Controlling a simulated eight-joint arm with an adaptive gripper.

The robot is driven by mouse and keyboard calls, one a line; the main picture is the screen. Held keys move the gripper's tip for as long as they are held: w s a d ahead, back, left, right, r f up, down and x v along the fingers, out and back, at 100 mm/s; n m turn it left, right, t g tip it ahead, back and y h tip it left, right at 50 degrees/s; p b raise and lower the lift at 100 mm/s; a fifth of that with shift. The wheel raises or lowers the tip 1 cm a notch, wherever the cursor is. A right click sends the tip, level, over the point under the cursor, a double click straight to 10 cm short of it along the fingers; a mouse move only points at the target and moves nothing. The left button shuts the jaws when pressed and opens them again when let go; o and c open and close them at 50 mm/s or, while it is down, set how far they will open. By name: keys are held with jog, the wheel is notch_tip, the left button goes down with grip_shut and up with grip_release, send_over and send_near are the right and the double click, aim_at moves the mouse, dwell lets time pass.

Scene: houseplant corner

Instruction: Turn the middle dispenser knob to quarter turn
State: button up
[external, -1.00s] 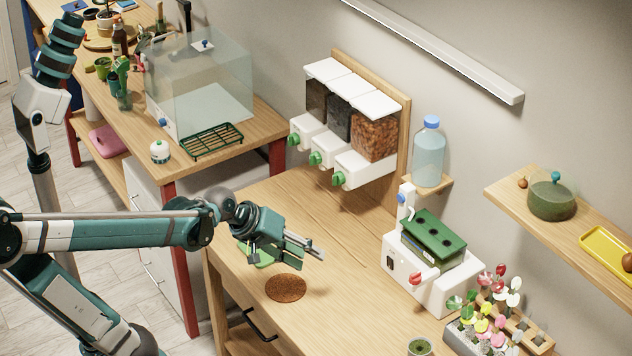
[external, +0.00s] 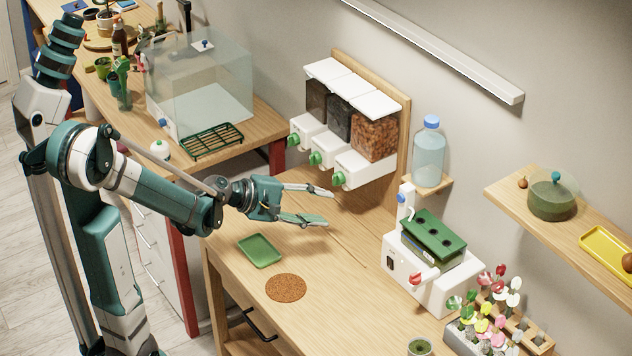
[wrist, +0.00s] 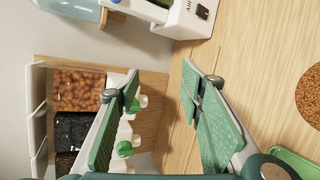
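The dispenser (external: 365,172) hangs on a wooden backboard on the wall, with three clear bins over white bodies. Its middle green knob (external: 316,158) faces the table, between the left knob (external: 293,140) and the right knob (external: 339,179). My gripper (external: 330,208) is open and empty over the wooden table, below and in front of the knobs, touching none of them. In the wrist view my gripper (wrist: 160,85) has its fingers spread wide. Green knobs show beyond the left finger, which partly covers them; one knob (wrist: 124,148) is the clearest.
A green tray (external: 260,251) and a round brown mat (external: 286,288) lie on the table. A white machine with a green top (external: 433,236) and a water bottle (external: 429,155) stand to the right. A glass tank (external: 200,85) stands behind on the left. The table between is clear.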

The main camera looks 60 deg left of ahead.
jog(key=w+a+n+t, duration=0.2)
jog(key=a+n, duration=0.3)
jog(key=a, duration=0.4)
jog(key=n+t+y, duration=0.2)
jog(key=n+t, duration=0.1)
jog(key=n, duration=0.2)
send_near(314, 159)
jog(key=shift+w+a+f, duration=0.15)
jog(key=shift+a+f, duration=0.1)
jog(key=shift+f, duration=0.05)
jog(key=shift+w, duration=0.1)
jog(key=w+b, duration=0.1)
jog(key=w, duration=0.6)
jog(key=shift+w+d+b, duration=0.3)
jog(key=shift+d, duration=0.05)
jog(key=shift+c, duration=0.5)
jog(key=c, duration=0.8)
